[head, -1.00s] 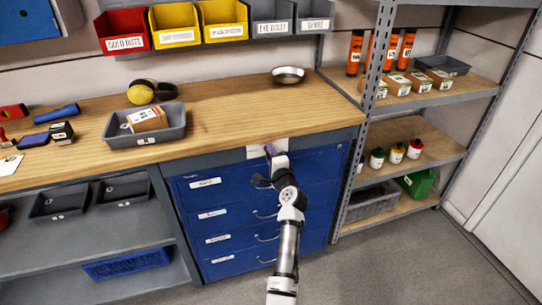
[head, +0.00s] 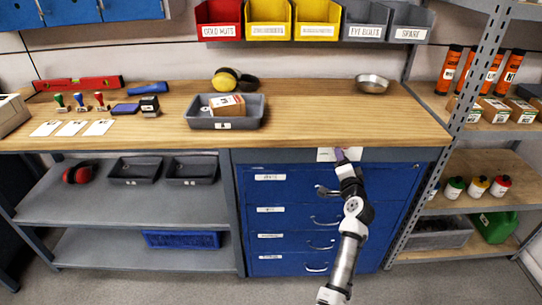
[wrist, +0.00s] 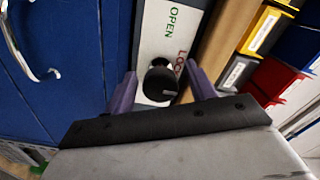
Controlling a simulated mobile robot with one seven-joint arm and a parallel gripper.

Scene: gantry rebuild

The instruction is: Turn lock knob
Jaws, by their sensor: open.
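The lock knob (wrist: 160,84) is a round black knob with a light pointer line, on a white plate (wrist: 152,45) lettered "OPEN" and "LOCK" in the wrist view. My gripper (wrist: 160,85) is open, with one purple finger on each side of the knob. I cannot tell whether the fingers touch it. In the head view my gripper (head: 341,155) is in front of the white plate (head: 325,154) above the blue drawers (head: 280,208). My gripper hides the knob there.
A wooden worktop (head: 330,115) runs just above the plate. Drawer handles (head: 325,220) stick out below. A shelf rack (head: 440,140) stands to the right. A grey tray (head: 250,120) and a metal bowl (head: 372,83) stand on the worktop. The floor in front is clear.

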